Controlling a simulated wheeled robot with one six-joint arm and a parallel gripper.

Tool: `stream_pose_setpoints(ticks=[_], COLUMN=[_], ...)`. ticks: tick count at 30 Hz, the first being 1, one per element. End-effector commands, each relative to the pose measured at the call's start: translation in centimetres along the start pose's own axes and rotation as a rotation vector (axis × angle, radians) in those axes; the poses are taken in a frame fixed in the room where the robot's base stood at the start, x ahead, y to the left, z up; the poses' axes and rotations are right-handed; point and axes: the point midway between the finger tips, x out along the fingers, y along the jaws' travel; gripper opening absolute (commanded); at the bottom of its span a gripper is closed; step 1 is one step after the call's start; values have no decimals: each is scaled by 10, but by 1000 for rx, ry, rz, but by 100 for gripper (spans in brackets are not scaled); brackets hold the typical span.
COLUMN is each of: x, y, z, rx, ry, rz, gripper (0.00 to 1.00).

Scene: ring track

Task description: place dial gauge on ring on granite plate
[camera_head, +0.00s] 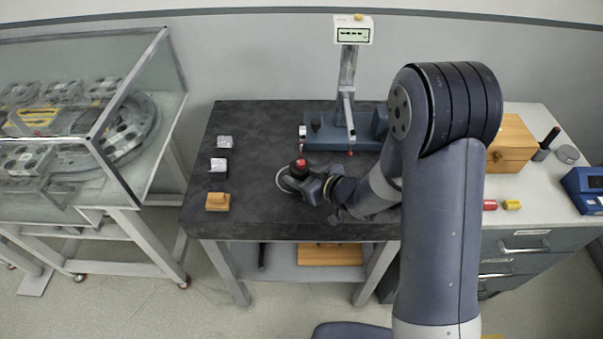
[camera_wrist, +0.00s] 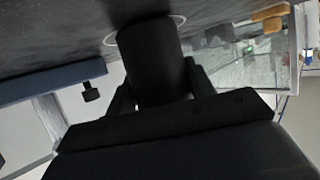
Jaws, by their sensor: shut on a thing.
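The granite plate (camera_head: 250,130) is a dark table top in the middle of the head view. A thin white ring (camera_head: 284,188) is marked on it, partly hidden by my gripper and what it holds; its outline also shows in the wrist view (camera_wrist: 110,39). My gripper (camera_head: 315,190) is shut on a dark round body with a red top (camera_head: 301,163), which I take for the dial gauge. In the wrist view the dark cylinder (camera_wrist: 150,50) sits between the fingers, over or at the ring. I cannot tell whether it touches the plate.
A blue-based measuring stand (camera_head: 345,120) occupies the plate's back. Two silver-topped blocks (camera_head: 224,141) (camera_head: 218,165) and a wooden block (camera_head: 217,201) line its left side. A glass case (camera_head: 130,90) stands left. A cabinet with a wooden box (camera_head: 510,145) stands right. The plate's front left is clear.

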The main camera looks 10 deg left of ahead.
Motion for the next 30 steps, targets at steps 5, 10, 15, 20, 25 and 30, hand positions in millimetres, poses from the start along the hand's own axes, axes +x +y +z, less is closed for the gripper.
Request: stream_pose_setpoints(ticks=[5,10,15,20,25,30], x=[0,2,1,1,1,-1], y=[0,0,0,0,0,0], z=[-1,2,3,3,3,-2], rx=[-1,-1,0,0,0,0], ry=[4,4,1,1,1,1], rz=[1,1,0,0,0,0], gripper=[13,13,61,73,73,73])
